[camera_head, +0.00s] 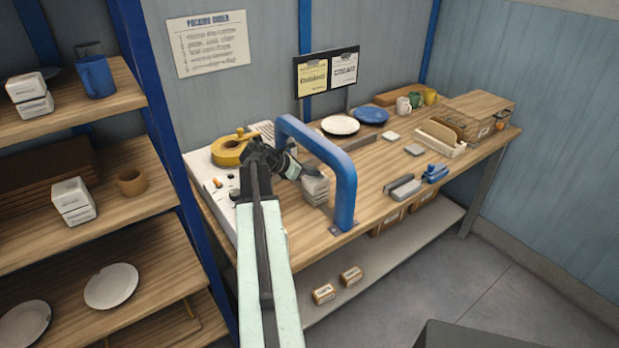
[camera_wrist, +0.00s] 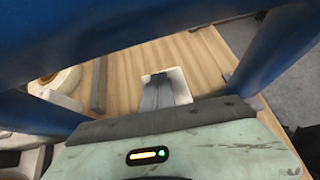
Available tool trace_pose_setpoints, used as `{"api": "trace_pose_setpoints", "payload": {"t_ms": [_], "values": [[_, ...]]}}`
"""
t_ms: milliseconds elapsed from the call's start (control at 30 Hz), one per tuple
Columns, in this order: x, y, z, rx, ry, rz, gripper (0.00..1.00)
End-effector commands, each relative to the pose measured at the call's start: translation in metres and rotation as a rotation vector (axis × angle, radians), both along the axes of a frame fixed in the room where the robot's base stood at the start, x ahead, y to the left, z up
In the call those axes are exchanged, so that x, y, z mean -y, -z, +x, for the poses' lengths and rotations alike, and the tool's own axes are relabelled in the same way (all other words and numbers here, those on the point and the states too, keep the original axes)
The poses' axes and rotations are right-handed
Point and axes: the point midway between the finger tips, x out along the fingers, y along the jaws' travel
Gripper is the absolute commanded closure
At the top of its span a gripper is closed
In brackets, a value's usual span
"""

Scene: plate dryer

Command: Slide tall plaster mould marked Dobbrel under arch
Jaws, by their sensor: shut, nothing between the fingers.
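A pale block-like stack (camera_head: 315,188), probably the plaster mould, stands on the wooden table just left of the blue arch (camera_head: 346,185). Its marking is too small to read. My gripper (camera_head: 300,172) is shut and empty, close against the upper left side of the pale block. In the wrist view, the grey shut fingers (camera_wrist: 158,92) lie in front of a white block face (camera_wrist: 178,80), with the blue arch (camera_wrist: 100,45) crossing above. I cannot tell whether the fingers touch the block.
A yellow ring-shaped tool (camera_head: 232,150) sits on a white panel at the left. Shelving (camera_head: 95,190) stands at the left. Bare wood lies right of the arch.

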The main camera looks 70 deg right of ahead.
Motion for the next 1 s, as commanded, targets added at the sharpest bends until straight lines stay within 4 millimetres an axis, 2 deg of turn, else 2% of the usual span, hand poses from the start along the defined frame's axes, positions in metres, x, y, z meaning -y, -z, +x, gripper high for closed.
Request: {"api": "trace_pose_setpoints", "payload": {"t_ms": [67, 233, 367, 467, 800, 1000], "values": [[0.0, 0.006, 0.004, 0.02, -0.001, 0.009, 1.0], [0.001, -0.011, 0.003, 0.02, -0.001, 0.007, 1.0], [0.002, -0.011, 0.002, 0.019, -0.001, 0.006, 1.0], [0.002, -0.02, 0.008, 0.022, -0.005, 0.01, 1.0], [-0.06, -0.016, 0.058, 0.02, -0.004, 0.009, 1.0], [-0.083, -0.016, 0.077, 0.019, -0.001, 0.008, 1.0]]}}
